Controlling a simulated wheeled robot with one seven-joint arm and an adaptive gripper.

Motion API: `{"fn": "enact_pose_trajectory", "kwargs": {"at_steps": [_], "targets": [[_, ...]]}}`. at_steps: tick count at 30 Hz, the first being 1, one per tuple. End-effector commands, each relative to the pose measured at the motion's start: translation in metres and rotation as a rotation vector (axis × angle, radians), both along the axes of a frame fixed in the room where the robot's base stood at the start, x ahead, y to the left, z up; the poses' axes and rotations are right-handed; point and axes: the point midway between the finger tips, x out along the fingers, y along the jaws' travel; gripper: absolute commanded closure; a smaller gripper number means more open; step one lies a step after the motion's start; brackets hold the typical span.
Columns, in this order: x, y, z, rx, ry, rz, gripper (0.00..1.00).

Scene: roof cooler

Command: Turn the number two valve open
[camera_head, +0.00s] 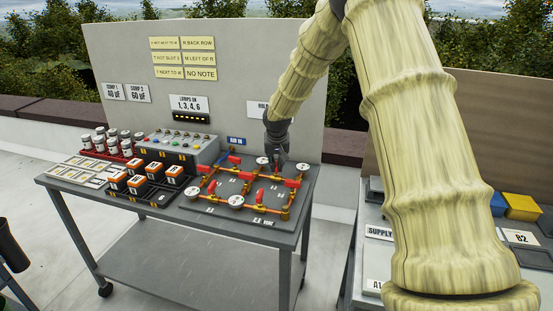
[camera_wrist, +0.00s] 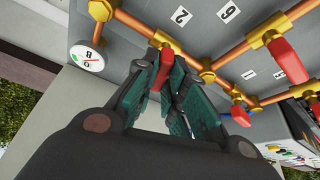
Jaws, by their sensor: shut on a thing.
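The valve board (camera_head: 228,187) lies on the right half of the table, with copper pipes, brass fittings, red lever handles and round white gauges. My gripper (camera_head: 277,168) reaches down to the back right of the board. In the wrist view my gripper (camera_wrist: 165,68) is shut on a red valve handle (camera_wrist: 167,50), its dark green finger pads on both sides. A "2" label (camera_wrist: 181,15) lies just beyond that handle and a "6" label (camera_wrist: 228,11) farther right. Whether the held handle is the number two valve I cannot tell for sure; the fingers hide part of it.
A gauge (camera_wrist: 87,57) stands close left of the fingers, and another red handle (camera_wrist: 286,60) is to the right. An upright panel (camera_head: 225,80) stands close behind.

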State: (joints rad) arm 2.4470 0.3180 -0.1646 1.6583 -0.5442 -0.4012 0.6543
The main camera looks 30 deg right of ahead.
Motion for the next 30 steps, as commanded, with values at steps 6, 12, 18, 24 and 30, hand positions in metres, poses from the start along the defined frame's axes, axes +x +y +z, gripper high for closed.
{"fn": "enact_pose_trajectory", "kwargs": {"at_steps": [6,12,18,24,30], "targets": [[-0.0006,-0.0026,0.0058,0.004,-0.002,0.203,1.0],[-0.0003,-0.0034,0.0058,0.005,-0.005,0.392,1.0],[0.0002,-0.0047,0.0047,0.003,-0.006,0.582,1.0],[0.0004,-0.0059,0.0033,0.002,-0.006,0.761,1.0],[0.0008,-0.0069,0.0024,0.001,-0.006,0.907,1.0]]}}
